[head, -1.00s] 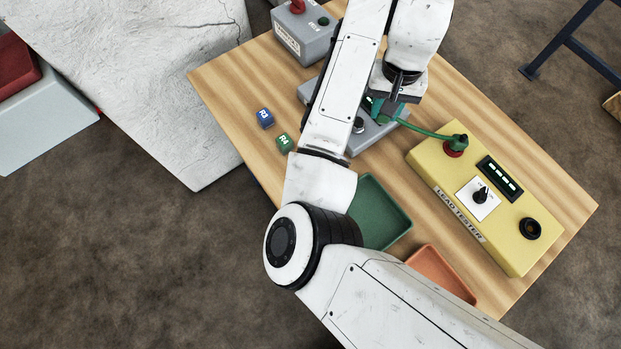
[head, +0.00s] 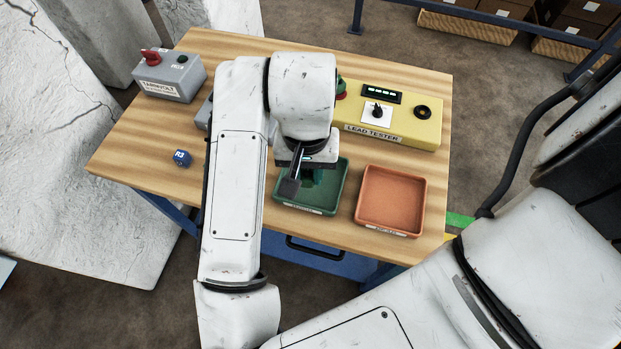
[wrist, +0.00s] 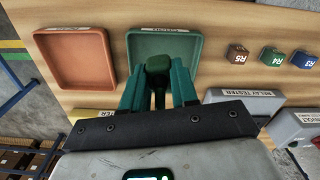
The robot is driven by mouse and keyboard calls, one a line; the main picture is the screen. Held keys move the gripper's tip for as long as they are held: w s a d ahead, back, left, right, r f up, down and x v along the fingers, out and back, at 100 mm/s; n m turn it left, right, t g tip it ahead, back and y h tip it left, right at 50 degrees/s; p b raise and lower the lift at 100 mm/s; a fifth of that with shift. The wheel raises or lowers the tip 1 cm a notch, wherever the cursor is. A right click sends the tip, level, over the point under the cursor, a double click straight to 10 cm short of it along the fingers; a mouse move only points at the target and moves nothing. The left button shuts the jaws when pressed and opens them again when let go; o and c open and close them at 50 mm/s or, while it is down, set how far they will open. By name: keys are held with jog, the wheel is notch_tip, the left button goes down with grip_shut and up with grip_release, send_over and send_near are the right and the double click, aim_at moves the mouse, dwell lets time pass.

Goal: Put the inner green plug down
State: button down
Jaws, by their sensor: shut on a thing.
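My gripper (wrist: 157,78) is shut on a dark green plug (wrist: 157,66), held upright between its two teal fingers. In the wrist view the plug shows against the green tray (wrist: 193,52). In the head view my gripper (head: 303,182) is over the green tray (head: 330,202), and the plug is mostly hidden by my wrist. I cannot tell whether the plug touches the tray floor. Another green plug end (head: 341,86) is at the red socket of the yellow lead tester (head: 405,128), partly hidden by my arm. The lead between them is hidden.
An orange tray (head: 391,198) lies right of the green tray. A blue R3 block (head: 182,158) is on the left of the table; R4 (wrist: 271,57) and R5 (wrist: 238,54) blocks show in the wrist view. A grey box (head: 170,78) stands at back left. My arm hides much of the relay tester (wrist: 245,97).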

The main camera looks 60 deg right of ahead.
jog(key=s+r+m, duration=0.1)
jog(key=s+m, duration=0.2)
jog(key=s, duration=0.4)
jog(key=w+d+f, duration=0.1)
jog(key=w+f, duration=0.1)
jog(key=w, duration=0.1)
jog(key=w+d+f+p, duration=0.1)
jog(key=w+d+f, duration=0.1)
jog(key=w+f, duration=0.1)
jog(key=w+d+f+p, duration=0.1)
jog(key=w+d+f, duration=0.1)
jog(key=w, duration=0.3)
jog(key=shift+w+f, duration=0.2)
jog(key=shift+f, duration=0.3)
jog(key=shift+w+d+f, duration=0.2)
jog(key=shift+w+f, duration=0.2)
jog(key=shift+f, duration=0.15)
jog(key=shift+w+f, duration=0.2)
jog(key=shift+f, duration=1.6)
jog(key=shift+f, duration=0.1)
jog(key=c, duration=1.1)
grip_release()
jog(key=shift+c, duration=0.2)
